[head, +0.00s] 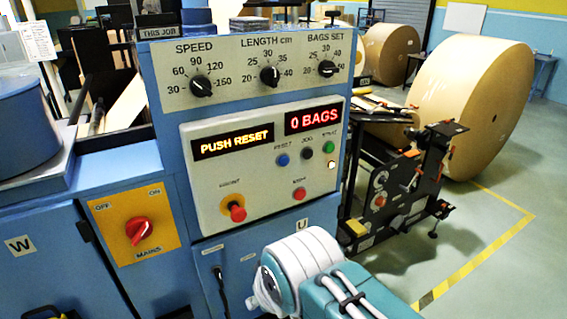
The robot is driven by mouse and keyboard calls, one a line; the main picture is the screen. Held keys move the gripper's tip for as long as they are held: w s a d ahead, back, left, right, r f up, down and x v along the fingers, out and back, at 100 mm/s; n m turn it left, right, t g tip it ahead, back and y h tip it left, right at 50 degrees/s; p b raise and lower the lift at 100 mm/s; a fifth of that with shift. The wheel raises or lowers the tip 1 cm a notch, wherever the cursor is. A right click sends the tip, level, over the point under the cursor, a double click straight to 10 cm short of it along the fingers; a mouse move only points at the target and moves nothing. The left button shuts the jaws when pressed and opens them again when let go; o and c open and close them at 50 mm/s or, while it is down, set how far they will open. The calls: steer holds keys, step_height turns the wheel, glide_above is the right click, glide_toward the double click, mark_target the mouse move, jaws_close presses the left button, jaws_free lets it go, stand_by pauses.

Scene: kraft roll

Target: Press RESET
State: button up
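The blue RESET button (282,160) sits on the pale control panel of the blue machine, below two lit displays. The left display (232,141) reads PUSH RESET in yellow. The right display (314,117) reads 0 BAGS in red. To the right of the blue button are a black button (307,153) and a green button (328,147). Part of my arm, teal and white, shows at the bottom, below the panel. My gripper is not visible.
A red button (299,194) and a red knob (236,211) sit lower on the panel. Three dials are above. A red MAINS switch (139,231) is at lower left. A large kraft roll (470,105) stands at right, by clear floor (505,265).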

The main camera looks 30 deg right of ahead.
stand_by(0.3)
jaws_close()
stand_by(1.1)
